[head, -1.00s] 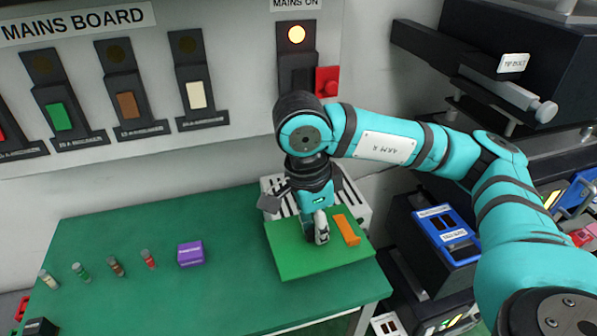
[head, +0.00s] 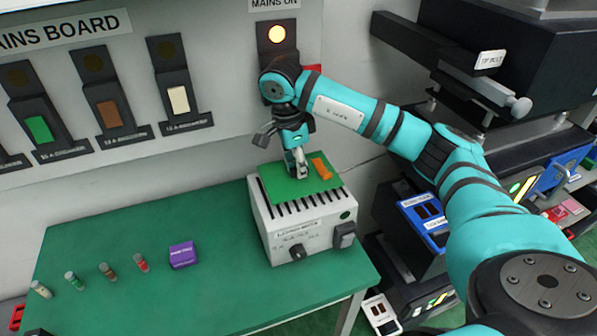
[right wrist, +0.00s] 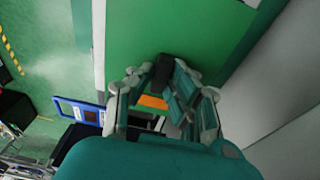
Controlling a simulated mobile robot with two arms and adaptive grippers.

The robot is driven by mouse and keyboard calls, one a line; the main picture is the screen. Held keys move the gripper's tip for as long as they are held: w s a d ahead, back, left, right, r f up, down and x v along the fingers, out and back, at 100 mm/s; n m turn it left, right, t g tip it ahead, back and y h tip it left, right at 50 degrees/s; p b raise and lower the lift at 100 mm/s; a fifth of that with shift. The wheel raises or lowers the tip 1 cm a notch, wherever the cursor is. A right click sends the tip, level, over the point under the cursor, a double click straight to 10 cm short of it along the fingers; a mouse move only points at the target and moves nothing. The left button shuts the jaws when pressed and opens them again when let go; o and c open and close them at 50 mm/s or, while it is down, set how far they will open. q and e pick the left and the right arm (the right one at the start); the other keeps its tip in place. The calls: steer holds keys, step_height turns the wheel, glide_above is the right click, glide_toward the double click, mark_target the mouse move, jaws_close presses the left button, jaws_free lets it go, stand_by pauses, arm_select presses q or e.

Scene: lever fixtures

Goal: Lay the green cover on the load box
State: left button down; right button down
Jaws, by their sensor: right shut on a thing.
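The green cover (head: 280,190) is a flat plate with an orange strip (head: 321,168) on it. It is at the top rear of the white load box (head: 285,225), whose front slots stay uncovered. I cannot tell whether it rests on the box or hangs just above. My right gripper (head: 299,173) points down and is shut on the cover's grip. In the right wrist view a dark grip (right wrist: 163,72) is between the fingers, with the green plate (right wrist: 190,35) beyond. My left gripper is not in view.
The load box stands on a green table (head: 130,230) against a wall board with switches (head: 110,100). A purple block (head: 182,254) and several small cylinders (head: 107,270) are to the left. Dark equipment (head: 500,70) stands at the right. The table's middle front is clear.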

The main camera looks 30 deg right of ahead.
steer(key=shift+f+p, duration=0.3)
steer(key=shift+f, duration=0.05)
step_height(320, 180, down, 2)
steer(key=shift+f+p, duration=0.1)
steer(key=shift+p, duration=0.45)
steer(key=shift+f, duration=0.5)
steer(key=c, duration=1.3)
jaws_free()
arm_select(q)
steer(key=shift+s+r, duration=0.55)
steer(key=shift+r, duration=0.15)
arm_select(e)
steer(key=shift+o, duration=0.2)
steer(key=shift+r, duration=0.1)
